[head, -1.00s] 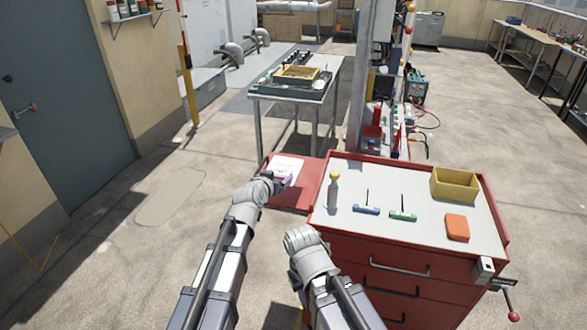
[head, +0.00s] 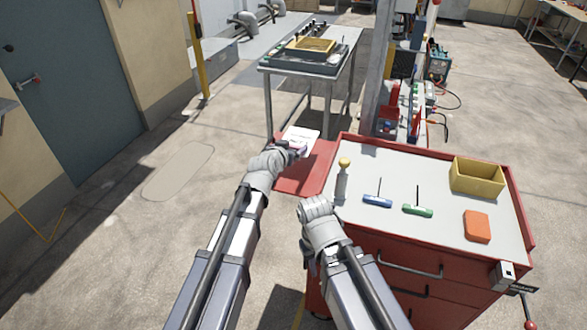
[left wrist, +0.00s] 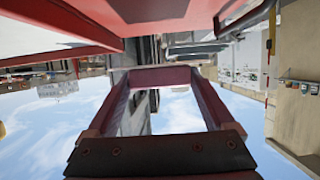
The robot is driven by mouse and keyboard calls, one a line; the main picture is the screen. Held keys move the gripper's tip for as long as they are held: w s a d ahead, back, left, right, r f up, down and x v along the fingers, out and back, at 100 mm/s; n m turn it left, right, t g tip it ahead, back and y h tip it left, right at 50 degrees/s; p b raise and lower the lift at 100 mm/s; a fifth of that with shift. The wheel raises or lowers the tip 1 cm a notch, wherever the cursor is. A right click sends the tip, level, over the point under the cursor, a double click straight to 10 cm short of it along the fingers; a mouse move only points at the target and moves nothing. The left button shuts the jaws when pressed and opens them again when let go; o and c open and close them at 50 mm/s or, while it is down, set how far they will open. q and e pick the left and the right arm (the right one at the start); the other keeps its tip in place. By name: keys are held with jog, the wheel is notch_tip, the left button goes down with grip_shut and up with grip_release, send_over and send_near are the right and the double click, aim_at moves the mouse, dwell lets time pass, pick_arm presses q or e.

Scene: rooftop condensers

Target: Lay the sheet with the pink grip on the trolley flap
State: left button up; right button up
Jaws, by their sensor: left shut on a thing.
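The white sheet (head: 303,135) is at the far left part of the red trolley flap (head: 312,172) in the head view. Its pink grip (head: 299,148) is at its near edge, in the jaws of my left gripper (head: 296,149), which is shut on it. I cannot tell whether the sheet touches the flap or hangs just above it. In the left wrist view a dark reddish frame with screws (left wrist: 160,150) fills the lower middle, below a red surface. My right gripper (head: 316,208) is beside the trolley's near left corner; its fingers are hidden by its wrist.
The red trolley's grey top (head: 420,180) holds a yellow-knobbed tool (head: 343,178), blue (head: 377,200) and green (head: 418,210) T-handles, a yellow bin (head: 477,178) and an orange block (head: 477,226). A metal table (head: 310,70) stands behind the flap. The floor to the left is clear.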

pick_arm(q)
jog(key=b, duration=0.4)
send_over(292, 173)
notch_tip(292, 173, down, 5)
jog(key=shift+r, duration=0.2)
notch_tip(292, 173, down, 4)
jog(key=b, duration=0.3)
jog(key=shift+r, duration=0.2)
jog(key=shift+f, duration=0.2)
jog(key=o, duration=1.1)
jog(key=shift+r, duration=0.1)
